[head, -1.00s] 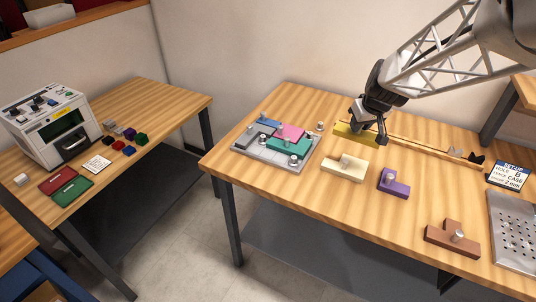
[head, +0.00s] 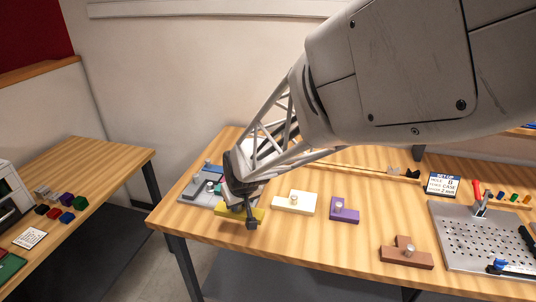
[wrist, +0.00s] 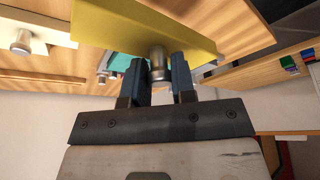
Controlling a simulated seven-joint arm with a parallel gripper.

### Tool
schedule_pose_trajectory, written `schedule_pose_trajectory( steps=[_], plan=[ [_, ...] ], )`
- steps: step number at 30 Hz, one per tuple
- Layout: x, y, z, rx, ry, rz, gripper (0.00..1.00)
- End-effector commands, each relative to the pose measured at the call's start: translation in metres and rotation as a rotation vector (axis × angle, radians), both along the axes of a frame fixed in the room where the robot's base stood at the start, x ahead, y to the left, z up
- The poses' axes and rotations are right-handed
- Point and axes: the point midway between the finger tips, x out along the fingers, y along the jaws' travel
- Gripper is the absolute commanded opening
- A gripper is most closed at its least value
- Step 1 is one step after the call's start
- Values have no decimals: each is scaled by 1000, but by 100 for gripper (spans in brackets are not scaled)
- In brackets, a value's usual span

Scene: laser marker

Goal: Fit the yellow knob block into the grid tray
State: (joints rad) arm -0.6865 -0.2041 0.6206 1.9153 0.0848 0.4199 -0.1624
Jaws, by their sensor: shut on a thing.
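The yellow knob block (head: 240,213) is held by my gripper (head: 245,208) just off the front right of the grid tray, near the table's front edge. In the wrist view my gripper (wrist: 158,80) is shut on the round metal knob of the yellow block (wrist: 150,30). The grey grid tray (head: 190,194) lies at the left end of the table, largely hidden behind my gripper and arm. A blue piece (head: 212,168) and a bit of a teal piece show in the tray. I cannot see the tray's free cells.
A cream block (head: 296,203), a purple block (head: 344,210) and a brown block (head: 407,254) lie to the right. A perforated metal plate (head: 455,240) and a sign (head: 441,184) are farther right. The table's left edge is close to the tray.

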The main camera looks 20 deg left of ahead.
Motion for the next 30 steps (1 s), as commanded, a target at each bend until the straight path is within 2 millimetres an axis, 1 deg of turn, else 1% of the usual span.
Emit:
schedule_pose_trajectory(
  steps=[1, 3, 6, 10, 23, 30],
  plan=[
    [-7, 5, -2, 0, 0, 4, 0],
    [-14, 10, -5, 0, -1, 6, 0],
    [-21, 14, -8, 0, -1, 6, 0],
    [-26, 17, -9, 1, 0, 7, 0],
    [-26, 18, -10, 1, 0, 7, 0],
    [-14, 28, -12, 0, 1, 7, 0]
  ],
)
